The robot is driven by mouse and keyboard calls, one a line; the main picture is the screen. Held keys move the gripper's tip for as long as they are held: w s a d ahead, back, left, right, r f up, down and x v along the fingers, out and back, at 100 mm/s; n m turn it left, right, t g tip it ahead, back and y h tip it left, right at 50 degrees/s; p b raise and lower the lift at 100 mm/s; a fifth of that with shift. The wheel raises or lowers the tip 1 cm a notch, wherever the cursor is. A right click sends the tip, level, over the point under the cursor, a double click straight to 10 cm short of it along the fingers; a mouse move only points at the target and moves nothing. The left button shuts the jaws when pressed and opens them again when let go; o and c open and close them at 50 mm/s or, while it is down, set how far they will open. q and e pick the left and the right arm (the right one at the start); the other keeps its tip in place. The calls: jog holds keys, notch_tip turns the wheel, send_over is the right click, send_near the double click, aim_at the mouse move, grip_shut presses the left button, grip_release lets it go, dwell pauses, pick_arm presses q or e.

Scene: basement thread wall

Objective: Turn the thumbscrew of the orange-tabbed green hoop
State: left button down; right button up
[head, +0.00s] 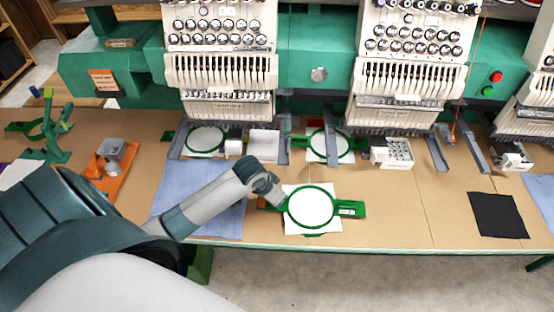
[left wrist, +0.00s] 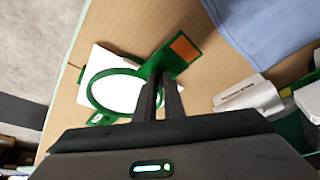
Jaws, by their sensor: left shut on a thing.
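The orange-tabbed green hoop (head: 291,208) lies on the table's front part, with white fabric (head: 311,207) stretched in it and sticking out under it. Its orange tab is at its left arm and shows clearly in the left wrist view (left wrist: 185,48). My left gripper (head: 280,201) reaches in from the left to the hoop's left side. In the left wrist view its two fingers (left wrist: 160,90) are close together at the hoop's edge beside the tabbed arm, shut on a part there. The thumbscrew itself is hidden by the fingers. My right gripper is not in view.
Two more green hoops (head: 205,138) (head: 330,146) sit under the embroidery machine heads behind. Blue cloth (head: 215,208) lies left of the hoop and black cloth (head: 498,215) at the right. An orange stand (head: 106,178) is at the left. Table between hoop and black cloth is clear.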

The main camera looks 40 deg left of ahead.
pick_arm(q)
jog(key=m, duration=0.2)
jog(key=m+h, duration=0.1)
jog(key=shift+a+m+g, duration=0.3)
jog(key=shift+a+m, duration=0.05)
jog(key=shift+m, duration=0.05)
jog(key=shift+w+m+h, duration=0.15)
jog(key=shift+m+h, duration=0.25)
jog(key=shift+m, duration=0.5)
jog(key=shift+w+m+g+h+b, duration=0.1)
jog(key=shift+m+g+h+b, duration=0.35)
jog(key=shift+m, duration=0.65)
jog(key=shift+m+g+h+b, duration=0.3)
jog(key=shift+m+b, duration=0.2)
jog(key=shift+m, duration=0.6)
jog(key=c, duration=1.8)
grip_release()
jog(key=shift+c, duration=0.2)
jog(key=shift+a+r, duration=0.1)
